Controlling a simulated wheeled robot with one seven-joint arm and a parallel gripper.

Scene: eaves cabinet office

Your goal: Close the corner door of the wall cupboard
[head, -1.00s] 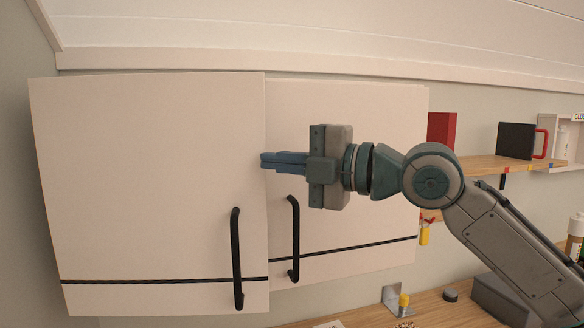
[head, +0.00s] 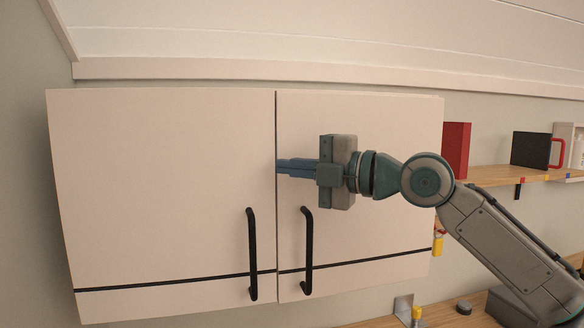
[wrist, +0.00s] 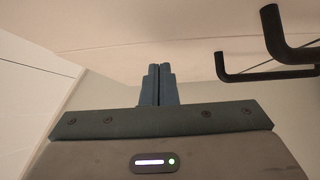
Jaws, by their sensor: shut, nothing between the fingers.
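The wall cupboard has two cream doors, each with a black bar handle and a dark stripe low down. The left door (head: 160,190), on the corner side, looks about flush with the right door (head: 375,150), with a thin dark seam between them. Its handle (head: 252,255) is beside the seam, left of the right door's handle (head: 308,250). My gripper (head: 279,166) is shut and empty, its blue fingers pointing left with the tips at the seam, above the handles. Whether they touch a door I cannot tell. The wrist view shows the shut fingers (wrist: 157,84) below a pale surface.
A shelf (head: 500,172) to the right holds a red box (head: 456,150) and a dark panel (head: 531,150). A worktop (head: 455,318) with small items lies below. A sloped white ceiling is above the cupboard, and a grey wall is at the left.

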